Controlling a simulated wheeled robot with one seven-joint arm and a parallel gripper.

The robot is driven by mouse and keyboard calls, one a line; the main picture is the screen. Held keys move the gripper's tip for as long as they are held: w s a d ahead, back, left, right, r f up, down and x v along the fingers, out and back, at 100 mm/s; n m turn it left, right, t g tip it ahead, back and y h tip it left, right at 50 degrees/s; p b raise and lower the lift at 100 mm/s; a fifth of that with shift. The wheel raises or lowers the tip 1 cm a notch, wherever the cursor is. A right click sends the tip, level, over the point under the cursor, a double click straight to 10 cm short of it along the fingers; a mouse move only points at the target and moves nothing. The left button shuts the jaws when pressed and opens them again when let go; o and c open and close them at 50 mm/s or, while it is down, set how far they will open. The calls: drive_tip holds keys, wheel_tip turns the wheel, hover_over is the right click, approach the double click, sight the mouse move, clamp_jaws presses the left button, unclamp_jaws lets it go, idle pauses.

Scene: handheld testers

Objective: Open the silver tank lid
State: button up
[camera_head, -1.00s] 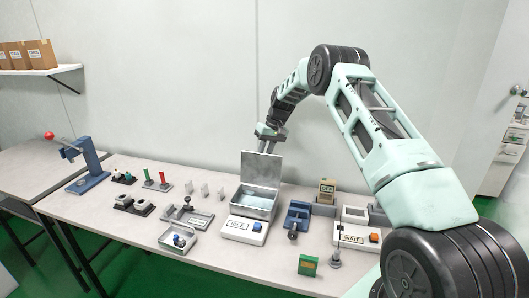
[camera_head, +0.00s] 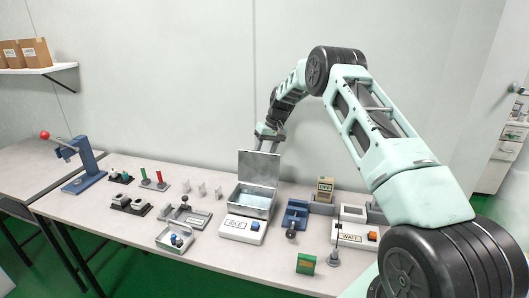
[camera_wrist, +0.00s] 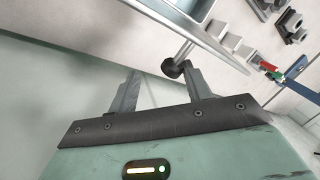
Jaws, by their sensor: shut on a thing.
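The silver tank (camera_head: 250,208) stands open-topped on the table, with pale blue showing inside. Its flat silver lid (camera_head: 259,168) stands close to upright along the tank's back edge. My gripper (camera_head: 268,141) is at the lid's top edge, with its fingers pointing down. In the wrist view my gripper (camera_wrist: 162,86) has a dark round knob (camera_wrist: 174,68) between its fingers, nearer the right one. The exact finger contact is hard to see.
A white box marked IDLE (camera_head: 243,230) with a blue button stands in front of the tank. A blue fixture (camera_head: 297,214) and a box marked WAIT (camera_head: 355,235) are to the right. Small metal fixtures (camera_head: 186,214) are to the left. The wall is close behind.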

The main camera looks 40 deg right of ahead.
drive_tip(key=shift+s+d, duration=0.1)
drive_tip(key=shift+d, duration=0.1)
drive_tip(key=b+v, duration=0.1)
drive_tip(key=v, duration=1.6)
drive_tip(key=shift+r, duration=0.15)
drive_tip(key=shift+a, duration=0.2)
